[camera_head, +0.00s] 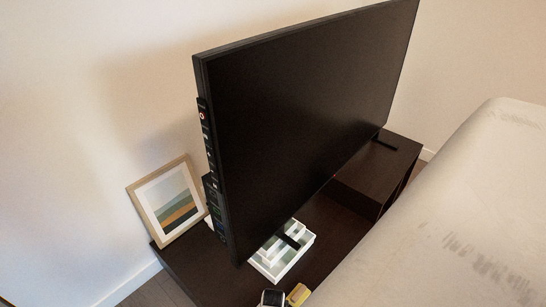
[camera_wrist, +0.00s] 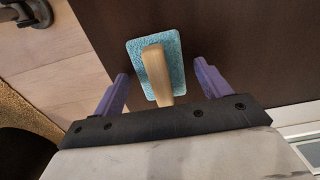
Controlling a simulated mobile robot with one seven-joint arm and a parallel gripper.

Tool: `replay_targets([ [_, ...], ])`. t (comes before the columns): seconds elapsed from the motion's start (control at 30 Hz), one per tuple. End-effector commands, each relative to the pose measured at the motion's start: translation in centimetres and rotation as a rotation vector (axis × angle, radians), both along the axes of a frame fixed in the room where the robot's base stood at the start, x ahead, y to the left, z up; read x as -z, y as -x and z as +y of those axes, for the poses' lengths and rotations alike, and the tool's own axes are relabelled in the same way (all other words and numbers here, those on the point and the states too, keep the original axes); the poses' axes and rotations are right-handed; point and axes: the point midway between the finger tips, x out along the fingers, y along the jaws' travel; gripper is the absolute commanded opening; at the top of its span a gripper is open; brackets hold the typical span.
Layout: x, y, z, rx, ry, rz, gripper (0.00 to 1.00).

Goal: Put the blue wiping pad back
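The blue wiping pad (camera_wrist: 174,48) shows in the wrist view as a light-blue textured rectangle with a wooden handle (camera_wrist: 156,72) over it. It is seen against a dark brown surface, close to that surface's left edge. My gripper (camera_wrist: 161,80) is open, with its two purple fingers on either side of the handle and a visible gap on each side. The near end of the handle meets the dark gripper bar in the picture; I cannot tell whether they touch. In the head view I make out neither the blue pad nor my fingertips.
A large TV (camera_head: 310,115) stands on a dark low cabinet (camera_head: 325,235). A white compartmented tray (camera_head: 283,268) sits by its near end, and a framed picture (camera_head: 168,205) leans against the wall. Small dark (camera_head: 272,298) and tan (camera_head: 298,295) items show at the bottom.

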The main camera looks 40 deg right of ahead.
Motion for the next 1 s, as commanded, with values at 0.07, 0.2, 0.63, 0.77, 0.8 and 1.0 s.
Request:
replay_targets([
  [0.07,0.0,0.0,0.0,0.0,0.0,0.0,0.76],
  [0.2,0.0,0.0,0.0,0.0,0.0,0.0,0.76],
  [0.63,-6.6,0.0,0.0,0.0,0.002,-0.002,0.76],
  [0.77,-9.2,0.0,0.0,0.0,0.002,-0.002,0.76],
  [0.8,-9.9,0.0,0.0,0.0,0.002,-0.001,0.76],
  [1.0,-11.9,0.0,0.0,0.0,0.0,0.0,0.76],
])
